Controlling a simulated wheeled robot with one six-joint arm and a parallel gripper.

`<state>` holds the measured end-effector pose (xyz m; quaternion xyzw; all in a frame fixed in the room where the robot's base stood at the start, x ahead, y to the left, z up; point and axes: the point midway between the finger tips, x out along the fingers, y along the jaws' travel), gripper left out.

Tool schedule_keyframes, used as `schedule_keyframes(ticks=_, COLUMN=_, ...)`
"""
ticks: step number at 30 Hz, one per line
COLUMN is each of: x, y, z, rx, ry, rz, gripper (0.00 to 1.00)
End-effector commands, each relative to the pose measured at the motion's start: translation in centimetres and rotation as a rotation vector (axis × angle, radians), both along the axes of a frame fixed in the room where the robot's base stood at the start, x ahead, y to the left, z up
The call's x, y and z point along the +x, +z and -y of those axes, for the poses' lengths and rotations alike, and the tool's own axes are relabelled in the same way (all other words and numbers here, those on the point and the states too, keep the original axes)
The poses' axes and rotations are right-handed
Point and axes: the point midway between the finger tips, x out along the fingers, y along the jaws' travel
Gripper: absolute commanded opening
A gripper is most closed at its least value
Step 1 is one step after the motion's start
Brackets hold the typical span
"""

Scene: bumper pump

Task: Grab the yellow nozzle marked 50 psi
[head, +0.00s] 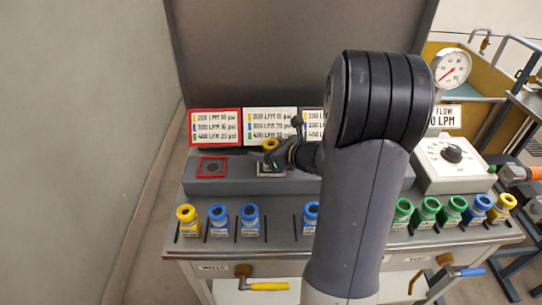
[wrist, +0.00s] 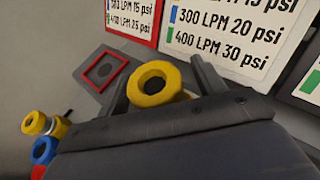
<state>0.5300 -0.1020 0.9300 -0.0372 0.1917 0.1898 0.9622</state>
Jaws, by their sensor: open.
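A yellow nozzle (head: 270,145) stands at the middle station of the raised ledge, below the middle sign. In the wrist view the yellow ring top of this nozzle (wrist: 148,84) lies between my two fingers. My gripper (head: 273,161) is open there, with one finger on each side; whether they touch it I cannot tell. My gripper also shows in the wrist view (wrist: 163,88). Other yellow nozzles stand at the left front (head: 186,222) and the right end (head: 503,207) of the bench. No 50 psi mark is readable on any of them.
Blue nozzles (head: 218,222) and green nozzles (head: 428,212) stand along the front row. A red-framed empty square socket (head: 212,167) is left of my gripper. Flow signs (head: 215,127) stand close behind. A dial box (head: 453,160) and gauge (head: 452,68) are at right.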

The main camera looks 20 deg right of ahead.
Motion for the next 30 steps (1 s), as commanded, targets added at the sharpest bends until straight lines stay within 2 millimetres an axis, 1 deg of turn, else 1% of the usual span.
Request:
schedule_keyframes(ticks=7, x=0.23, y=-0.10, z=-0.09, rx=0.000, ry=-0.001, rz=0.000, gripper=0.65)
schedule_keyframes(ticks=8, x=0.23, y=-0.10, z=-0.09, rx=0.000, ry=-0.001, rz=0.000, gripper=0.64)
schedule_keyframes(ticks=27, x=0.21, y=-0.09, z=-0.07, rx=0.000, ry=-0.001, rz=0.000, gripper=0.11)
schedule_keyframes(ticks=30, x=0.23, y=-0.04, z=-0.06, rx=-0.001, ry=-0.001, rz=0.001, gripper=0.10)
